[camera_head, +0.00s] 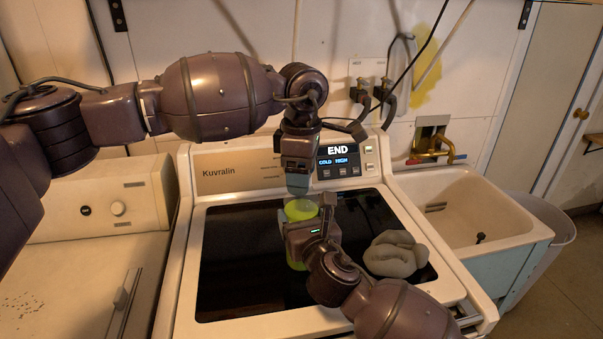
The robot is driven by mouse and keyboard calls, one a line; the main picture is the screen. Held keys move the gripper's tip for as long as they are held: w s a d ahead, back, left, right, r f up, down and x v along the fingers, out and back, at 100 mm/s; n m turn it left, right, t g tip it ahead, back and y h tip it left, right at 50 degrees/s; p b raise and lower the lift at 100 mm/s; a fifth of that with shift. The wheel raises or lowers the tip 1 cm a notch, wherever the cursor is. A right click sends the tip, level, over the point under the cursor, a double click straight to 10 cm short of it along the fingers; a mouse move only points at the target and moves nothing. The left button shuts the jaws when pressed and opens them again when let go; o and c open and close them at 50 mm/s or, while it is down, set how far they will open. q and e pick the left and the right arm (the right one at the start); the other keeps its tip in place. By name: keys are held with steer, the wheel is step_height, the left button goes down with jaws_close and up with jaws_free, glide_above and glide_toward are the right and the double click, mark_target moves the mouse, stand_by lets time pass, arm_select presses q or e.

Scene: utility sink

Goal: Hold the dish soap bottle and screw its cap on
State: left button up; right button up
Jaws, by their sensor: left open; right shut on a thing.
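The dish soap bottle (297,213) is yellow-green and stands over the dark glass lid of the washer. My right gripper (304,222) is shut around its middle, hiding much of it; a strip of the bottle shows below the gripper. My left gripper (298,188) points straight down just above the bottle top, with its jaws open. A small yellow round part (315,208) shows at the bottle's upper right; I cannot tell if it is the cap. The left fingertips hide the bottle's mouth, so I cannot tell whether a cap sits on it.
A grey lumpy cloth or sponge (396,254) lies on the washer lid (240,255) to the right. The washer's control panel (343,164) rises behind the grippers. A utility sink (478,205) stands at right, another appliance (75,240) at left. The lid's left part is clear.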

arm_select(q)
steer(key=shift+r, duration=0.1)
steer(key=shift+r, duration=2.15)
steer(key=shift+c, duration=0.2)
steer(key=shift+d+r, duration=0.2)
steer(key=shift+r, duration=0.45)
steer(key=n, duration=0.2)
steer(key=r+n, duration=0.1)
steer(key=shift+r+n, duration=0.3)
steer(key=shift+n, duration=0.1)
steer(key=n, duration=0.2)
steer(key=shift+a+r+n, duration=0.1)
steer(key=shift+r+n, duration=0.15)
steer(key=shift+n, duration=0.05)
steer(key=shift+a+n, duration=0.15)
steer(key=shift+n, duration=1.15)
